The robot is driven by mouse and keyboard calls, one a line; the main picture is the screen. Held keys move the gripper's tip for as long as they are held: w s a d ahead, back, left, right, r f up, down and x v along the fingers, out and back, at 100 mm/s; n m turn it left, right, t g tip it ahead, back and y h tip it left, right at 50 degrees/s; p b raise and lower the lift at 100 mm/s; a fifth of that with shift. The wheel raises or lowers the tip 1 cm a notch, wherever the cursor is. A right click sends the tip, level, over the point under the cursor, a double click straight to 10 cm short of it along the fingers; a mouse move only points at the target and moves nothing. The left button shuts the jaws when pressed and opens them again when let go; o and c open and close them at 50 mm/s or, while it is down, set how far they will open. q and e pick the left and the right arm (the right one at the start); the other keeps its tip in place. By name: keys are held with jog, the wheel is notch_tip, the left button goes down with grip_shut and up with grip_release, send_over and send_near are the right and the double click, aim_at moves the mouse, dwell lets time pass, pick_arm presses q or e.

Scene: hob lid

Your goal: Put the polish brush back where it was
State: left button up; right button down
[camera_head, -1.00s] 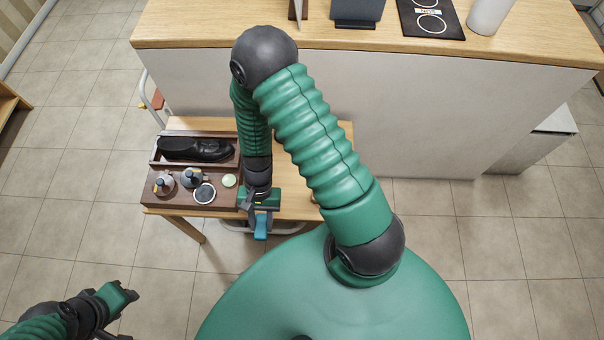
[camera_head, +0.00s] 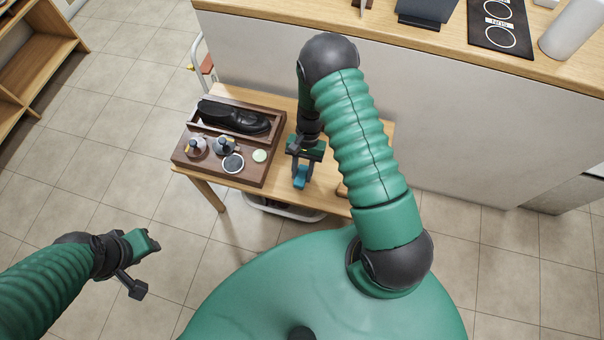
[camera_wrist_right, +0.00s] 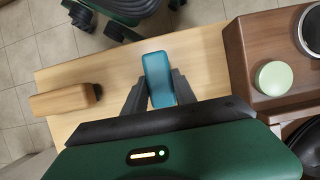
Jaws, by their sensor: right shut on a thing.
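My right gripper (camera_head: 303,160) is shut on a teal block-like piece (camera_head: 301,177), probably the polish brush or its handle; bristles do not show. In the right wrist view the teal piece (camera_wrist_right: 158,78) stands between the fingers (camera_wrist_right: 155,95), above the wooden table. The brown shoe-care tray (camera_head: 268,177) lies just left of this gripper in the head view, and right in the wrist view (camera_wrist_right: 250,75). My left gripper (camera_head: 143,265) hangs over the floor, away from the table; its jaw opening is unclear.
The tray holds a black shoe (camera_head: 235,116), two small bottles, a dark round tin (camera_head: 233,163) and a pale green disc (camera_head: 259,156). A wooden piece with a dark end (camera_wrist_right: 66,99) lies on the table. A counter (camera_head: 440,50) stands behind. Table between tray and wooden piece is mostly clear.

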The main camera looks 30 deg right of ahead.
jog(key=shift+a+f, duration=0.1)
jog(key=shift+f, duration=0.55)
jog(key=shift+f, duration=0.1)
jog(key=c, duration=1)
grip_release()
jog(key=p+v, duration=0.2)
jog(key=v, duration=1.1)
notch_tip(320, 180, up, 8)
jog(key=n+t+h, duration=0.2)
jog(key=n, duration=0.3)
send_over(299, 172)
jog(key=s+a+r+n+t, duration=0.1)
jog(key=s, duration=0.1)
jog(key=s+a+r+n+t+h, duration=0.1)
jog(key=r+n, duration=0.1)
jog(key=s+a+r+n+t, duration=0.1)
jog(key=s+a+r+n, duration=0.1)
jog(key=shift+s+a+r+t+h, duration=0.1)
jog(key=shift+s+t+h, duration=0.2)
